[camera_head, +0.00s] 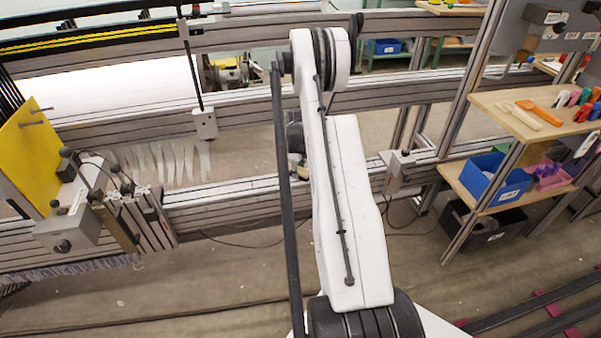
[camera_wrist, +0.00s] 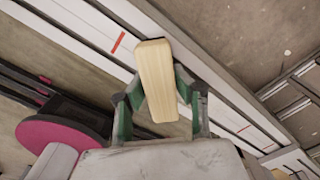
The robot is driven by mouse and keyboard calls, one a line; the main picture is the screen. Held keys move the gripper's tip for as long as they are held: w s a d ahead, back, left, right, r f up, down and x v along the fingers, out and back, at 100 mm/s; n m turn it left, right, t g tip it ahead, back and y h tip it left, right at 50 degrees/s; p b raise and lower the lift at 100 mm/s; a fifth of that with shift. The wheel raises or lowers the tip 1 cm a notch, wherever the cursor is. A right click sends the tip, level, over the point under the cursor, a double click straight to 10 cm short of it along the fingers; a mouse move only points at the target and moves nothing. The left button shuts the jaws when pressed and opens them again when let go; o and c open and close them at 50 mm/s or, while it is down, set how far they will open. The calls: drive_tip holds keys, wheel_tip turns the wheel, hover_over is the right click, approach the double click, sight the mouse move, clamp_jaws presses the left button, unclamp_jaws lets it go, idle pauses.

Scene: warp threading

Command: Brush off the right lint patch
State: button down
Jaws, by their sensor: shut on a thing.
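My gripper (camera_wrist: 160,98) shows in the wrist view with its green-and-dark fingers on both sides of a pale wooden block-shaped piece (camera_wrist: 157,75), probably a brush or its handle. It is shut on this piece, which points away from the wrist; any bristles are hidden. The piece appears in front of a long light beam (camera_wrist: 232,118) with red marks; I cannot tell whether it touches the beam. In the head view my arm hides most of the gripper area. I cannot make out the right lint patch in either view.
In the head view, a wooden shelf (camera_head: 487,101) with tools stands at right, above a blue bin (camera_head: 497,180). A control box (camera_head: 398,172) sits on the lower rail. A yellow panel (camera_head: 32,150) is at left. A magenta disc (camera_wrist: 60,132) shows in the wrist view.

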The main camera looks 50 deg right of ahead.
sight(299, 168)
drive_tip(key=shift+r+p, duration=1.3)
drive_tip(key=shift+r, duration=3.3)
